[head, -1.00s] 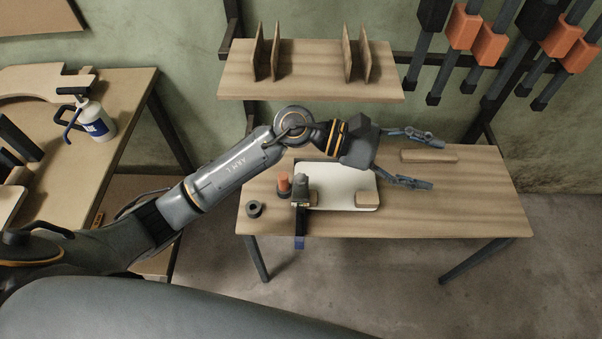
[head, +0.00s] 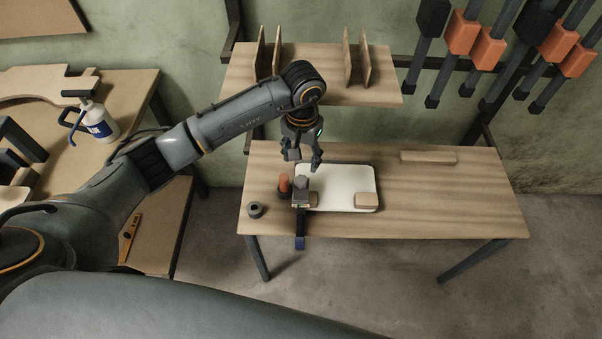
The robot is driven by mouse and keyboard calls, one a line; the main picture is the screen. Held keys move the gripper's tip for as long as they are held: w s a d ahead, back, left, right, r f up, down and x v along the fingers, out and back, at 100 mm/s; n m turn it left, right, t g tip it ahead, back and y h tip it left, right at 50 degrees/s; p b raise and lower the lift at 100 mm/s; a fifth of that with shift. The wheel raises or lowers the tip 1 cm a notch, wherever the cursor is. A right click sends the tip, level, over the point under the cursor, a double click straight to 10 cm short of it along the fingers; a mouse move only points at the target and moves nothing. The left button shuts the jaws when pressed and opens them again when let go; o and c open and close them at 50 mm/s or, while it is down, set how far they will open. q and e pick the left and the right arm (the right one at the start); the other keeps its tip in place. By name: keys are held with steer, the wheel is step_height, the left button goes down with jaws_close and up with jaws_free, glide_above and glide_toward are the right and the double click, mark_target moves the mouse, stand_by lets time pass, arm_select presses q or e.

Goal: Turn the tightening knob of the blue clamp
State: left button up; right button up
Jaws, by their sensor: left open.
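The blue clamp (head: 299,242) hangs at the front edge of the wooden table; its blue lower end shows below the edge, with a dark bar above it. Its upper part (head: 301,188) sits at the left end of a white board (head: 338,183). An orange piece (head: 284,184) stands beside it; I cannot tell which part is the tightening knob. My left gripper (head: 305,166) points down, open and empty, just behind and above the clamp's upper part. I cannot tell whether it touches anything. My right gripper is not in view.
A dark ring (head: 255,209) lies at the left. A shelf (head: 345,92) hangs behind my left arm. The table's right side (head: 450,200) is clear.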

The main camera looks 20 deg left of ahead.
mark_target(301, 180)
arm_select(q)
step_height(301, 180, down, 8)
steer(key=shift+r+p, duration=0.25)
steer(key=shift+p, duration=0.6)
steer(key=shift+f, duration=0.6)
